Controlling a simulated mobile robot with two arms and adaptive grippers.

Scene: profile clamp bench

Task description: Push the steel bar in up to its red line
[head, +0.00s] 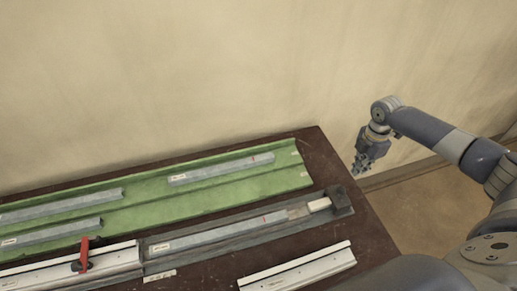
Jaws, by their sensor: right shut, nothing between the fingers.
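A grey steel bar (215,234) lies in a dark grey channel fixture (146,262) on the bench. A label is near its left end and a thin red line shows near its right end. The red line is in plain sight, left of a small grey-brown block (299,212). Past that block are a white piece (319,204) and a dark end block (340,200). Whether the bar touches the small block I cannot tell. My right gripper (361,168) is shut and empty, beyond the bench's right edge, apart from the bar. My left gripper is not in view.
A green tray (290,181) at the back holds several grey bars, one (220,169) with a red mark. A red clamp lever (84,254) stands on a silver profile (110,258) at left. Another silver profile (298,269) lies in front. The bench's right corner is bare.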

